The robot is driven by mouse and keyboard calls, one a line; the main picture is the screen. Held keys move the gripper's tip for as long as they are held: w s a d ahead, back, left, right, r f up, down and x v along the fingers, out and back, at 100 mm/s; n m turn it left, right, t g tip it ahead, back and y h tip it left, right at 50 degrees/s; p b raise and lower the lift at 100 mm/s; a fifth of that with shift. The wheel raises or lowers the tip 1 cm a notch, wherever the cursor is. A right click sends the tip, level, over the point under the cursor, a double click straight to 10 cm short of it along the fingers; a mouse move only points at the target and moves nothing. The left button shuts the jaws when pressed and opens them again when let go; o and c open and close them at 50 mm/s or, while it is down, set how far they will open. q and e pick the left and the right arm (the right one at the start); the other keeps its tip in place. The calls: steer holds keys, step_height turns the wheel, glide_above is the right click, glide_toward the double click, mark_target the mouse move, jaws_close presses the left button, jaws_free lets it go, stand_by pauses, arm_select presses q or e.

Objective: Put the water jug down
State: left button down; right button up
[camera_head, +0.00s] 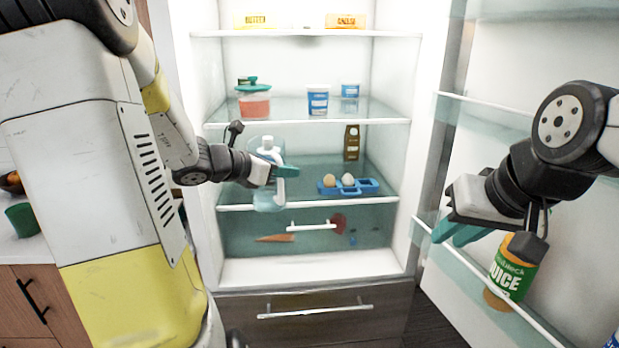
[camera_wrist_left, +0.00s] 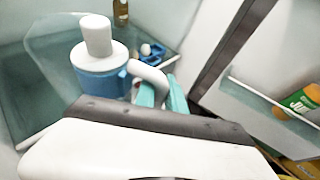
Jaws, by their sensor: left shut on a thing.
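The water jug (camera_head: 269,198) is pale, see-through blue with a white lid, in the open fridge at the front of the middle shelf. My left gripper (camera_head: 284,171) is shut on its handle, and the arm hides part of the jug. The jug looks upright and its base overlaps the shelf's front edge; I cannot tell whether it touches the shelf. In the left wrist view the jug (camera_wrist_left: 98,72) shows its white lid and handle, with the teal fingers (camera_wrist_left: 152,92) at the handle. My right gripper (camera_head: 457,232) is by the fridge door; its jaw opening is unclear.
A blue egg holder (camera_head: 368,186) with eggs stands right of the jug on the same shelf (camera_head: 330,200). A brown carton (camera_head: 351,142) stands behind it. The shelf above holds a red-filled jar (camera_head: 254,103) and tubs (camera_head: 318,101). A juice bottle (camera_head: 513,268) is in the door rack.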

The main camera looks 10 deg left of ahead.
arm_select(q)
steer(key=w+a+f, duration=0.2)
steer(key=w, duration=0.5)
steer(key=w+a+f, duration=0.3)
steer(key=w, duration=0.4)
steer(key=shift+w, duration=0.35)
steer(key=c, duration=1.4)
jaws_free()
steer(key=shift+f, duration=0.15)
